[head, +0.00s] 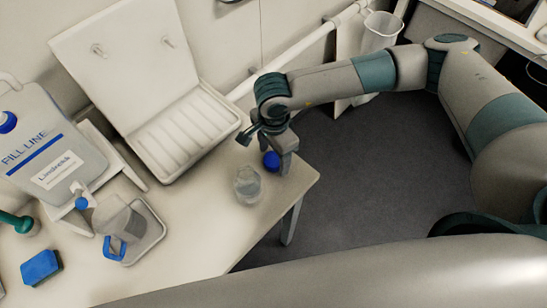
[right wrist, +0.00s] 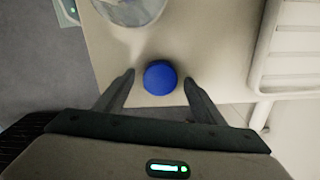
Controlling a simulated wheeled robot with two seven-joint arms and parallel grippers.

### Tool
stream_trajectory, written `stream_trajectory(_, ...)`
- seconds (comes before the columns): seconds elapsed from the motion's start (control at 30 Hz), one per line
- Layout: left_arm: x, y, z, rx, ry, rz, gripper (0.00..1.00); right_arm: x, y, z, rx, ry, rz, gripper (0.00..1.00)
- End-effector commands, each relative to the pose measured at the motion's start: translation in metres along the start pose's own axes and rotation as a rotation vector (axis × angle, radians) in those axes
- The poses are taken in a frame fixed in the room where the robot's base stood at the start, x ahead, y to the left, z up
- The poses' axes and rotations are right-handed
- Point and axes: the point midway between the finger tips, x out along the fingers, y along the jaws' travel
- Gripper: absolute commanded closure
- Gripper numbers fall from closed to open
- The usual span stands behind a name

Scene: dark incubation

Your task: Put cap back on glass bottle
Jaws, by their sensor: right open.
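The blue cap (head: 271,161) lies on the white table near its right corner. In the right wrist view the cap (right wrist: 160,78) sits between the spread fingertips, with a gap on each side. My right gripper (head: 277,158) is open above and around the cap; its fingers also show in the right wrist view (right wrist: 159,80). The clear glass bottle (head: 247,186) stands upright and uncapped on the table, a little left of and nearer than the cap. Part of the bottle (right wrist: 131,8) shows at the top of the right wrist view. My left gripper is not in view.
A white tray with a raised lid (head: 185,135) stands behind the bottle. A large labelled container (head: 50,150), a jug with a blue handle (head: 119,225) on a small tray and a blue sponge (head: 41,267) are at left. The table ends just right of the cap.

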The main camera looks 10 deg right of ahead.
Motion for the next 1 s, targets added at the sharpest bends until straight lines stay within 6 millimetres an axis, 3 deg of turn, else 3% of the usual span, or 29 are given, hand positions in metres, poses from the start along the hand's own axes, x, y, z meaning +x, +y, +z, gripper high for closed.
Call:
stream_trajectory(0.23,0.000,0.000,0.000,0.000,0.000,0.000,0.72,0.000,0.000,0.000,0.000,0.000,0.000,0.37)
stream_trajectory(0.43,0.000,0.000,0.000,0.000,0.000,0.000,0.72,-0.001,0.000,0.000,0.001,0.000,0.000,0.80)
stream_trajectory(0.8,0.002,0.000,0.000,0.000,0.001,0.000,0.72,-0.002,0.000,0.000,0.001,0.000,-0.001,0.80)
stream_trajectory(1.0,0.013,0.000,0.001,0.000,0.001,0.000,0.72,-0.013,-0.001,0.000,0.001,-0.001,-0.003,0.80)
